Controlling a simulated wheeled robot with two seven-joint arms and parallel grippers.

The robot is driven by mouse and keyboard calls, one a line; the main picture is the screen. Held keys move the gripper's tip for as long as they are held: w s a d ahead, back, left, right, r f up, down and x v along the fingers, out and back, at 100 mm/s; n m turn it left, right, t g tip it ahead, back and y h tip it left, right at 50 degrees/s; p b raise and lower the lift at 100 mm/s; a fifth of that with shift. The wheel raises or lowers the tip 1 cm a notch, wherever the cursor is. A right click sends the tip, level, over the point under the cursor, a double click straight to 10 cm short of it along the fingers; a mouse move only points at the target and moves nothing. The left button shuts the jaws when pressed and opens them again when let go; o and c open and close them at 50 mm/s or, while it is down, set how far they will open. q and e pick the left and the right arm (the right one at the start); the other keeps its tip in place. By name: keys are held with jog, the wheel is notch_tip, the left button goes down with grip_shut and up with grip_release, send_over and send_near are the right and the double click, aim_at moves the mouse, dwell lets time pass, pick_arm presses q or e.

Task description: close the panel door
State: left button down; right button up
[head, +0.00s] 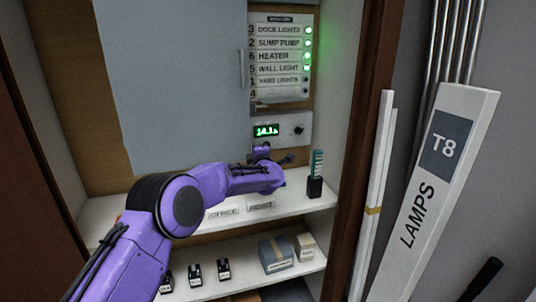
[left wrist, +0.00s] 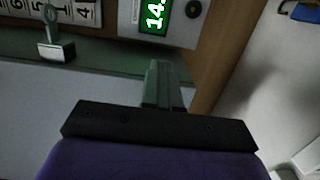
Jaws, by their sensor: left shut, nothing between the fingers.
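The panel door (head: 170,85) is a large flat blue-grey sheet at the upper left of the head view, with a slim upright handle (head: 240,70) near its right edge. It stands open, and the labelled panel (head: 280,60) shows uncovered to its right. My left gripper (head: 262,149) is shut and empty, just below the small green display (head: 267,130) and right of the door's lower right corner. In the left wrist view the shut fingers (left wrist: 163,85) point towards the display unit (left wrist: 160,15). I cannot tell whether they touch anything. My right gripper is out of view.
A white shelf (head: 310,205) below holds a dark holder with a teal-topped item (head: 315,175). A lower shelf (head: 240,285) holds small boxes (head: 276,254). The cabinet's brown frame (head: 375,120) and a white lamp carton (head: 440,180) stand at the right.

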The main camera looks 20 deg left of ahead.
pick_arm(q)
jog(key=shift+w+a+r, duration=0.1)
jog(key=shift+w+a, duration=0.3)
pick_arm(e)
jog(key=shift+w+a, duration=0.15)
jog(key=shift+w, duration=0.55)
pick_arm(q)
jog(key=shift+d, duration=0.2)
